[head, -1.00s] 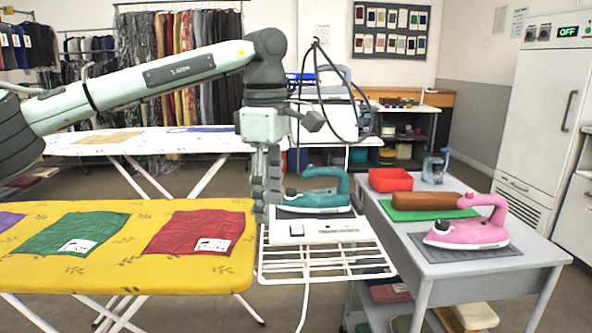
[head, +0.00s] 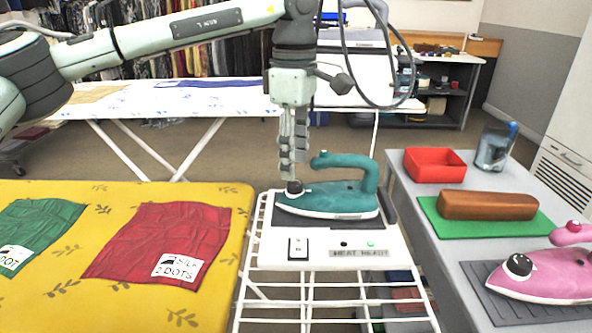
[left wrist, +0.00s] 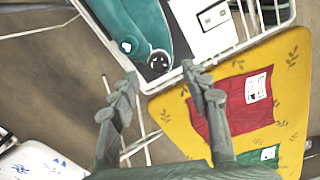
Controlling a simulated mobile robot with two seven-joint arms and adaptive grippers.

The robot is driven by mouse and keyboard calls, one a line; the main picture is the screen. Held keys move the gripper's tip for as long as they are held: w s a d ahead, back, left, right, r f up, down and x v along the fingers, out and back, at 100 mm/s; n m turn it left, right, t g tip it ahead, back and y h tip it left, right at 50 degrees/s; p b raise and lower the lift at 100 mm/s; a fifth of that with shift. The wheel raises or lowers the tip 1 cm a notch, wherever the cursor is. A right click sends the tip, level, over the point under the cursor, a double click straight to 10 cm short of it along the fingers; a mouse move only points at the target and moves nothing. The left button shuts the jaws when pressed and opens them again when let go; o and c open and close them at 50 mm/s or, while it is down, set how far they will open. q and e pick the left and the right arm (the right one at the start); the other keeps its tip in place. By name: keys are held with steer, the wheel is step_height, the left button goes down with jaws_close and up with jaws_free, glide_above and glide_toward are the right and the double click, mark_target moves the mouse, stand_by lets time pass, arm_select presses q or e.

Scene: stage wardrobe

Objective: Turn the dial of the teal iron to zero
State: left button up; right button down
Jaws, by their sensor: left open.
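The teal iron (head: 335,203) stands on the white heat rest (head: 345,243) at the end of the ironing board. Its black dial (head: 294,187), with white marks, is at the left end of the iron. The dial also shows in the left wrist view (left wrist: 159,62), but I cannot read its setting. My left gripper (head: 294,168) points down in the head view, with its fingers at or just behind the dial. In the left wrist view the fingers (left wrist: 164,80) are apart and empty, and the dial appears just beyond the gap between their tips. My right gripper is not in view.
A yellow ironing board (head: 120,290) with red (head: 165,240) and green (head: 35,225) cloths lies left. The grey table (head: 415,235) at right holds a pink iron (head: 550,275), red tray (head: 435,166), brown roll (head: 488,206) and a cup (head: 495,148). A cable hangs behind my gripper.

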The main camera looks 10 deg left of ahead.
mark_target(295, 183)
arm_select(q)
step_height(295, 183, down, 3)
steer(key=shift+f, duration=0.4)
steer(key=shift+w, duration=0.1)
steer(key=c, duration=0.7)
jaws_close()
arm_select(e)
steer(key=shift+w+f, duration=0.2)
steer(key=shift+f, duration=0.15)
